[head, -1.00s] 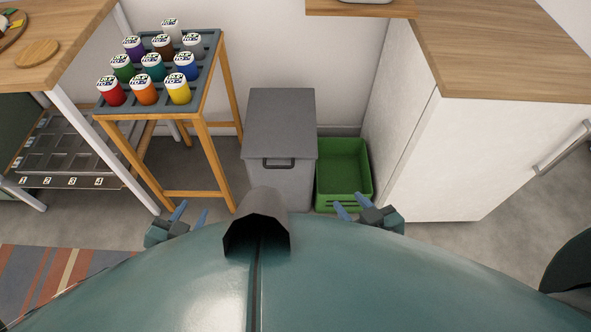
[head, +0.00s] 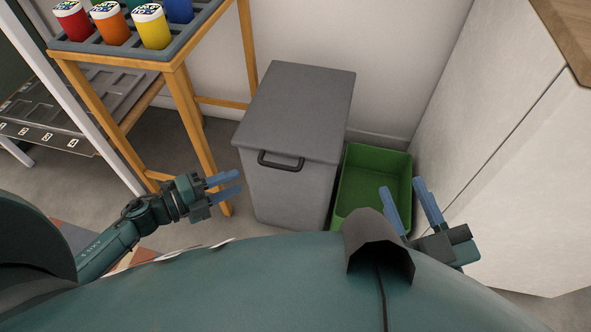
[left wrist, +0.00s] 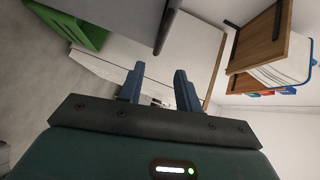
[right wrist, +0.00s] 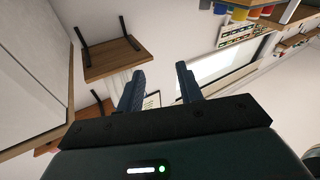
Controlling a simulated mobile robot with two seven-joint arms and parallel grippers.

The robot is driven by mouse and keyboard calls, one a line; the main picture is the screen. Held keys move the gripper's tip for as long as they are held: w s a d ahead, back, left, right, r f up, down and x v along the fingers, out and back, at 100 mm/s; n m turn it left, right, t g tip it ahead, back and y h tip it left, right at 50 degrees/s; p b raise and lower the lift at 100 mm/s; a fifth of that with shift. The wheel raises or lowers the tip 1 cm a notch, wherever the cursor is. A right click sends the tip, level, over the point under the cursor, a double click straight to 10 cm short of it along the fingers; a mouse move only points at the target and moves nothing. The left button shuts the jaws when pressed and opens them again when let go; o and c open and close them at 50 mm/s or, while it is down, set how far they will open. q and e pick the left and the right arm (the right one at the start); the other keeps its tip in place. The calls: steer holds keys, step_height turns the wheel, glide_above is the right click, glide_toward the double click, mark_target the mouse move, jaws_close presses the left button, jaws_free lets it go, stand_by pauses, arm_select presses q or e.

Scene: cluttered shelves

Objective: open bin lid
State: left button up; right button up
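The grey bin (head: 285,185) stands on the floor in the middle of the head view. Its flat grey lid (head: 298,108) is closed, with a dark handle (head: 281,161) on the front edge. My left gripper (head: 239,183) is open and empty, to the left of the bin and in front of it, apart from the handle. Its two blue fingers also show spread in the left wrist view (left wrist: 160,88). My right gripper (head: 408,195) is open and empty, to the right of the bin near the green crate. Its fingers are spread in the right wrist view (right wrist: 160,88).
A green crate (head: 350,185) stands right beside the bin. A wooden stand (head: 188,110) with colored jars is to the left. A white cabinet (head: 510,170) is at the right. Some grey floor shows between the stand and the bin.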

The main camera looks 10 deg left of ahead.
mark_target(276, 168)
arm_select(q)
steer(key=b+x, duration=0.2)
steer(key=x, duration=1.1)
steer(key=shift+s+d+f+b, duration=0.1)
steer(key=shift+f+b, duration=0.05)
steer(key=shift+b, duration=0.25)
steer(key=shift+c, duration=0.4)
jaws_close()
